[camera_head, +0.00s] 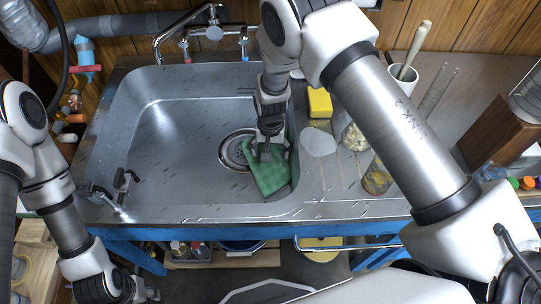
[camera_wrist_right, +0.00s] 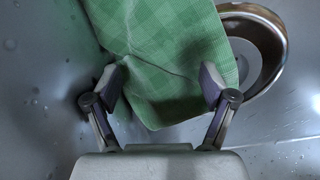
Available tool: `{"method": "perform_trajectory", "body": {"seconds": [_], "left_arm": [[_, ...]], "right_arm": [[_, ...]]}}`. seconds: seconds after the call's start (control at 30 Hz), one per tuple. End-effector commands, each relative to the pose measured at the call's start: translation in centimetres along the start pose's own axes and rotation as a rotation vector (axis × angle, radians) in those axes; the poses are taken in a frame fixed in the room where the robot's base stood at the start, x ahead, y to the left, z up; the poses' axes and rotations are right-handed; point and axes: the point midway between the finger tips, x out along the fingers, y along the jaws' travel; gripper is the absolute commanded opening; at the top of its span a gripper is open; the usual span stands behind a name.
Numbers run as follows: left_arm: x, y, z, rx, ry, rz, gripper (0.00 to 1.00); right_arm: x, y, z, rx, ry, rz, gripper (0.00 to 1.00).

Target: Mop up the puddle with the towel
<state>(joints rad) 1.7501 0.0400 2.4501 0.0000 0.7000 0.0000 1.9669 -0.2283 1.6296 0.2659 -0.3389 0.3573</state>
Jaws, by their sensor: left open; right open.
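The green checked towel (camera_head: 270,178) lies crumpled in the front right of the sink basin, beside the drain. It fills the upper middle of the right wrist view (camera_wrist_right: 165,45). My right gripper (camera_head: 267,152) is open, pointing down at the towel. In the wrist view its fingers (camera_wrist_right: 162,85) are spread on either side of the towel's near part; I cannot tell whether they touch it. My left gripper (camera_head: 150,293) is open low at the left, outside the sink. No distinct puddle can be made out; droplets (camera_wrist_right: 38,100) dot the metal around the towel.
The steel sink (camera_head: 170,140) has a drain (camera_head: 234,150) and a tap (camera_head: 212,32) behind it. A yellow sponge (camera_head: 320,102) and glassware (camera_head: 378,178) stand on the right drainboard. Dark clamp-like fittings (camera_head: 122,182) are at the sink's front left. The basin's left half is clear.

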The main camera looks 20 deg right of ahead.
Motion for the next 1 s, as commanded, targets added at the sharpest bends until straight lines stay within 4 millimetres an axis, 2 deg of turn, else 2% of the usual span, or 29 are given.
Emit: {"method": "perform_trajectory", "body": {"seconds": [0.57,0.67,0.9,1.0], "left_arm": [[1.4,0.0,0.0,0.0,0.0,0.0,0.44],[1.2,0.0,0.0,0.0,0.0,0.0,0.44],[1.2,0.0,0.0,0.0,0.0,0.0,0.44],[1.3,0.0,0.0,0.0,0.0,0.0,0.44]], "right_arm": [[2.4,0.0,0.0,-0.001,0.0,0.0,0.83],[2.2,0.0,0.0,-0.001,0.0,0.0,0.7],[2.3,0.1,0.1,0.0,-0.002,0.001,0.27],[2.4,0.1,0.1,0.0,-0.003,0.002,0.12]]}}
